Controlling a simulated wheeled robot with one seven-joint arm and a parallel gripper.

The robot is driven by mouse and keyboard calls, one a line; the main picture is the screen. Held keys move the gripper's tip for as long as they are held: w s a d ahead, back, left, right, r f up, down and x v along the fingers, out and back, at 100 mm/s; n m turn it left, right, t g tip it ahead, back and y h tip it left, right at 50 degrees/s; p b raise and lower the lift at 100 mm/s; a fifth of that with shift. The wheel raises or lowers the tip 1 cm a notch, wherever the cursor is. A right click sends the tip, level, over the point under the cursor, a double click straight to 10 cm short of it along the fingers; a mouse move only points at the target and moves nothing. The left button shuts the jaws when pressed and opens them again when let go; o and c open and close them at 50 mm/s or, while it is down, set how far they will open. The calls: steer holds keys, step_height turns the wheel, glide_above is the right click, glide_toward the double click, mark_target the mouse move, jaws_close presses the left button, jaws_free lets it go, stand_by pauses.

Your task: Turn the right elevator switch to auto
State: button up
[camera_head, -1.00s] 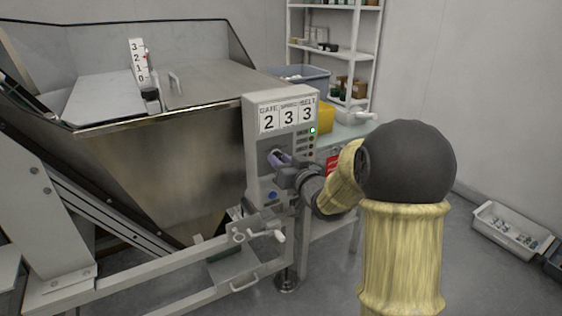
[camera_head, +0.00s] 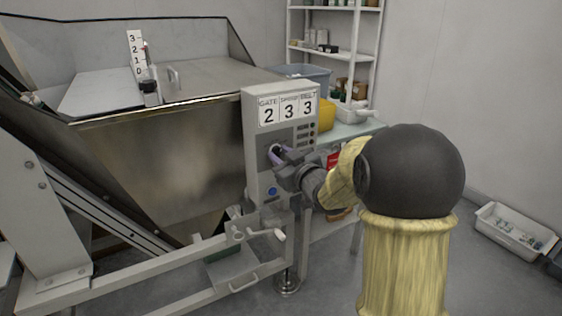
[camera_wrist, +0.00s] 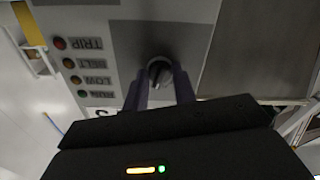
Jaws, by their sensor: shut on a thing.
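The control box (camera_head: 253,180) stands at the front right corner of the steel hopper, with placards reading GATE 2, SPEED 3, BELT 3. Its round dark switch knob (camera_wrist: 158,68) shows in the wrist view between my two purple fingers. My gripper (camera_head: 276,154) reaches the box from the right and is shut on the switch knob. In the head view my fingers mostly hide the knob. I cannot read any position labels around it. The indicator lamps (camera_wrist: 70,62) beside it are marked TRIP, BELT, LOW and RUN, and none looks brightly lit.
A blue button (camera_head: 272,191) sits low on the box. A crank handle (camera_head: 279,235) sticks out below on the frame. The hopper (camera_head: 165,150) fills the left. A side table (camera_head: 362,131) and shelves (camera_head: 345,53) stand behind; a white bin (camera_head: 507,235) lies on the floor at right.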

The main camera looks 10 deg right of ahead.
steer(key=shift+n+b, duration=0.95)
steer(key=shift+n, duration=0.75)
steer(key=o, duration=1)
steer(key=p+v, duration=0.3)
steer(key=v, duration=1.4)
steer(key=shift+s+p, duration=0.2)
steer(key=shift+p, duration=0.15)
